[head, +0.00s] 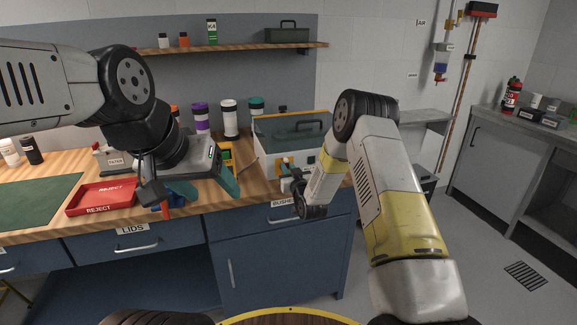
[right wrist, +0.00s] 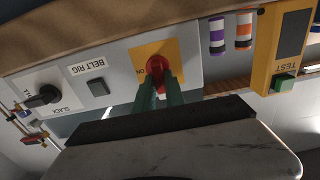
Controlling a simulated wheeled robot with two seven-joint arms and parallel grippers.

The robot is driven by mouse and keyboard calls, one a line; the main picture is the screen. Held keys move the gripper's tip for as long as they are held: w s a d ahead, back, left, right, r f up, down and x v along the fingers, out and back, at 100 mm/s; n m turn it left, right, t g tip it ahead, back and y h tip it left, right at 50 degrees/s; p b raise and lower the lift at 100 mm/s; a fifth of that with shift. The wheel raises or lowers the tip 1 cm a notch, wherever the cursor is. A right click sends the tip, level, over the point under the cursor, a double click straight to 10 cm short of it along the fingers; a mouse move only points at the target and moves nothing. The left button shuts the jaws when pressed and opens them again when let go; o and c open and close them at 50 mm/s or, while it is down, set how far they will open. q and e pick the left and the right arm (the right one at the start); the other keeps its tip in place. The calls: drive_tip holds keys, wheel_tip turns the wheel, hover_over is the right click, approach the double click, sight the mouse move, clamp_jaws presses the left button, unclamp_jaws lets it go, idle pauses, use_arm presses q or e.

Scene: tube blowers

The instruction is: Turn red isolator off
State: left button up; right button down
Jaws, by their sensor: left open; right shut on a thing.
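The red isolator (right wrist: 158,66) is a red handle on a yellow plate (right wrist: 142,52) marked ON, on the pale front panel of the belt rig (right wrist: 118,62). In the right wrist view the green fingers of my right gripper (right wrist: 159,88) are shut on the red handle. The handle is partly hidden between the fingers. In the head view my right gripper (head: 291,178) is at the rig's front, its fingers mostly hidden. My left gripper (head: 205,190) is open and empty over the bench, left of the rig.
A black knob (right wrist: 45,96) and a grey button (right wrist: 98,87) are on the same panel. A yellow TEST unit (right wrist: 285,48) with a green button stands beside it. A red REJECT tray (head: 100,197) lies on the bench near my left gripper. A shelf (head: 230,48) is above.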

drive_tip(key=shift+f, duration=0.15)
idle(0.3)
drive_tip(key=c, duration=1.4)
unclamp_jaws()
drive_tip(key=shift+s, duration=0.1)
drive_tip(key=v, duration=0.7)
drive_tip(key=shift+s, duration=0.3)
drive_tip(key=shift+d, duration=0.1)
